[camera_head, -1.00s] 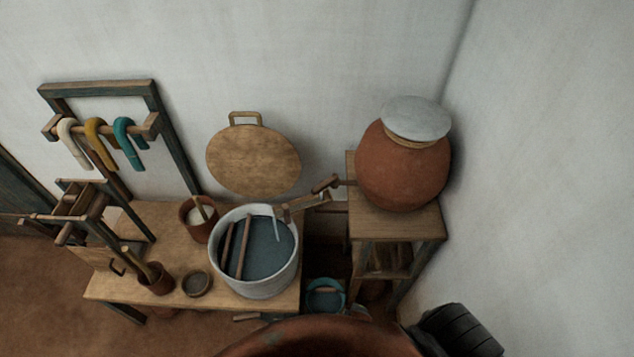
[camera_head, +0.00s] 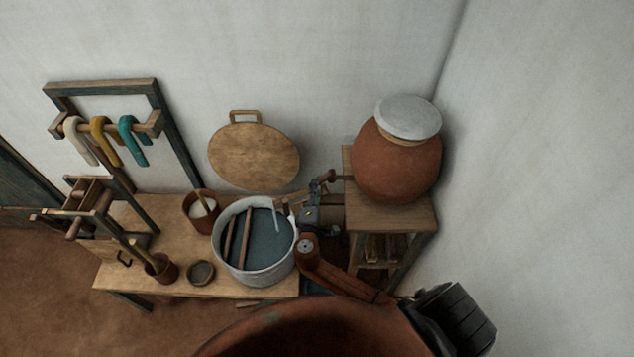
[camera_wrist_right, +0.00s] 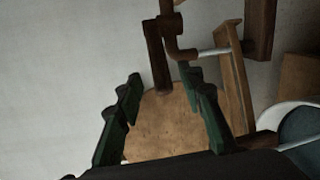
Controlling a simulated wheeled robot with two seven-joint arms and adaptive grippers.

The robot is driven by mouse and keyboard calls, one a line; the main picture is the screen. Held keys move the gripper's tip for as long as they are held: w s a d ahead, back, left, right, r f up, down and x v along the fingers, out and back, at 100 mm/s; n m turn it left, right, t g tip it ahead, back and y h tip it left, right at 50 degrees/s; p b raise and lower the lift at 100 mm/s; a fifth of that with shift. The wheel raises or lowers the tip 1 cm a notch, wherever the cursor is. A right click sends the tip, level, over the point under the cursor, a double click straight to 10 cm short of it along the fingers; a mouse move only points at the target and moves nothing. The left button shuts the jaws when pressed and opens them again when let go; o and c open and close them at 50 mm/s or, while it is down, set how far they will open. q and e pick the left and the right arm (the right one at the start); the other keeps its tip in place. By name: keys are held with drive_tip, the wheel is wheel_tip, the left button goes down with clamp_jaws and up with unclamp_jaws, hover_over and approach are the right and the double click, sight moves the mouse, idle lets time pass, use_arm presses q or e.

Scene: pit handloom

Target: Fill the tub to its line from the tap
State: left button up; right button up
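The tub (camera_head: 220,262) is a pale grey round vessel on the low table. It holds dark water with two brown sticks in it; I cannot make out the line. The tap (camera_head: 341,178) sticks out from the clay pot (camera_head: 395,170). A thin pale stream (camera_head: 277,222) falls into the tub from a wooden spout (camera_head: 290,198). My right gripper (camera_head: 318,193) is at the tap. In the right wrist view its green fingers (camera_wrist_right: 160,76) are apart, with the brown tap handle (camera_wrist_right: 157,50) between or just beyond the tips; contact is unclear. My left gripper is not in view.
The pot stands on a wooden stand (camera_head: 395,218) at the right. A round wooden board (camera_head: 253,155) leans on the wall behind the tub. A brown cup (camera_head: 193,222), a small bowl (camera_head: 200,273) and a rack with coloured hanks (camera_head: 133,140) are at the left.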

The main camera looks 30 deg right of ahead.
sight(322, 179)
drive_tip(key=x, duration=0.2)
drive_tip(key=shift+w+d, duration=0.15)
drive_tip(key=shift+w, duration=0.1)
drive_tip(key=shift+w+d, duration=0.25)
drive_tip(key=shift+w, duration=0.05)
drive_tip(key=shift+w+d+f, duration=0.15)
drive_tip(key=shift+w, duration=0.05)
drive_tip(key=c, duration=0.4)
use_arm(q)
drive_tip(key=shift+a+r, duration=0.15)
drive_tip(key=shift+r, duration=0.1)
use_arm(e)
clamp_jaws()
